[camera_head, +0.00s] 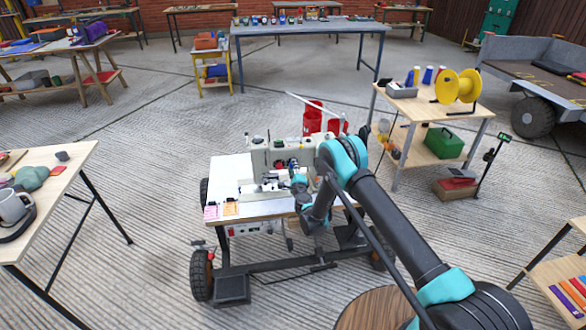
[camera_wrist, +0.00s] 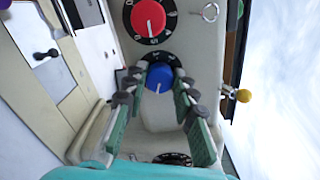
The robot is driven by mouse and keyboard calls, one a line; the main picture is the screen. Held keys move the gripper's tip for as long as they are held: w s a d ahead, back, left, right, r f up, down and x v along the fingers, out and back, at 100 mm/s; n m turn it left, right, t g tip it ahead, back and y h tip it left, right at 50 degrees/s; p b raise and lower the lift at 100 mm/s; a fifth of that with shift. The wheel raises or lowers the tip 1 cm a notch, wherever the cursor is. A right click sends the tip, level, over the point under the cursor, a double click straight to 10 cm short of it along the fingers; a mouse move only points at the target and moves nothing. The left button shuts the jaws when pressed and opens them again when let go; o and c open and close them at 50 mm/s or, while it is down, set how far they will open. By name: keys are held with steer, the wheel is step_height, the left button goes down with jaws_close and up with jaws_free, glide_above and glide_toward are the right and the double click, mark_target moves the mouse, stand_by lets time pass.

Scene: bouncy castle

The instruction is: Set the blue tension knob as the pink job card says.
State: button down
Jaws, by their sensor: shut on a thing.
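The blue tension knob (camera_wrist: 159,78) sits on the sewing machine's cream face in the wrist view, with a dark numbered dial ring around it and a pale pointer line. My gripper (camera_wrist: 158,82) has its green-padded fingers on either side of the blue knob and is shut on it.
A red knob (camera_wrist: 148,18) with its own dial is close to the blue one. An orange card (camera_head: 231,208) stands beside the pink card. A yellow-tipped lever (camera_wrist: 243,95) sticks out near the gripper.

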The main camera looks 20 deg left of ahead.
steer(key=n, duration=1.3)
steer(key=shift+s+f, duration=0.1)
steer(key=shift+f, duration=0.05)
stand_by(0.5)
steer(key=c, duration=1.2)
jaws_free()
step_height(320, 180, up, 10)
